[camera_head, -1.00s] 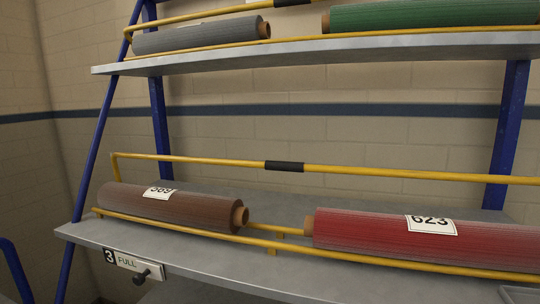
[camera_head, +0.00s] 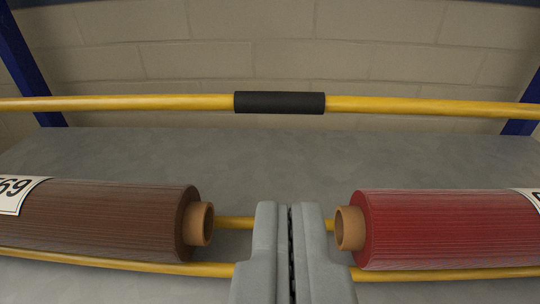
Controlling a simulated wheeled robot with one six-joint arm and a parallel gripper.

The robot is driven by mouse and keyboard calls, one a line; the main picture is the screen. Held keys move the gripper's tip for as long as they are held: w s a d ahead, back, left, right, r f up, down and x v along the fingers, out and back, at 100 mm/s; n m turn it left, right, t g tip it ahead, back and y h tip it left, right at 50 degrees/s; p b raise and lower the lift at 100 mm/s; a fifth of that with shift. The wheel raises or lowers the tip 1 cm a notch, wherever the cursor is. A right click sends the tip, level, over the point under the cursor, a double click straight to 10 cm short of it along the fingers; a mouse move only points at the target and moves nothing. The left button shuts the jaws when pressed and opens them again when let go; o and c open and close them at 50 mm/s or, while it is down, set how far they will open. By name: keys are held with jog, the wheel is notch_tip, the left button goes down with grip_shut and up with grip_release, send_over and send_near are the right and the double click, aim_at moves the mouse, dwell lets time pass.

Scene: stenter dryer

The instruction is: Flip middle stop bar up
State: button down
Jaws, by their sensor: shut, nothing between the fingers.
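The yellow stop bar (camera_head: 420,106) runs across the upper part of the view. It has a black grip sleeve (camera_head: 279,103) at its middle and stands above the shelf, behind the rolls. My gripper (camera_head: 286,210) is at the bottom centre, its grey fingers together and empty. In the picture it lies below the black sleeve, between the two rolls, and is apart from the bar. The gripper hides part of the lower yellow rail (camera_head: 120,262).
A brown roll (camera_head: 110,220) lies on the left and a red roll (camera_head: 440,228) on the right, their core ends facing the gripper. The grey shelf (camera_head: 270,155) is bare behind them. Blue posts (camera_head: 28,65) and a block wall (camera_head: 380,45) stand behind.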

aim_at(285, 102)
jog(key=w, duration=0.4)
jog(key=w+f, duration=0.1)
jog(key=w, duration=0.3)
jog(key=w+f, duration=0.1)
jog(key=w, duration=0.4)
jog(key=shift+w, duration=0.1)
jog(key=shift+w+r+g, duration=0.25)
jog(key=shift+w+g, duration=0.35)
dwell(0.4)
jog(key=w+g, duration=0.4)
jog(key=w, duration=0.4)
jog(key=shift+f, duration=0.25)
dwell(0.6)
jog(key=shift+w, duration=0.1)
dwell(0.4)
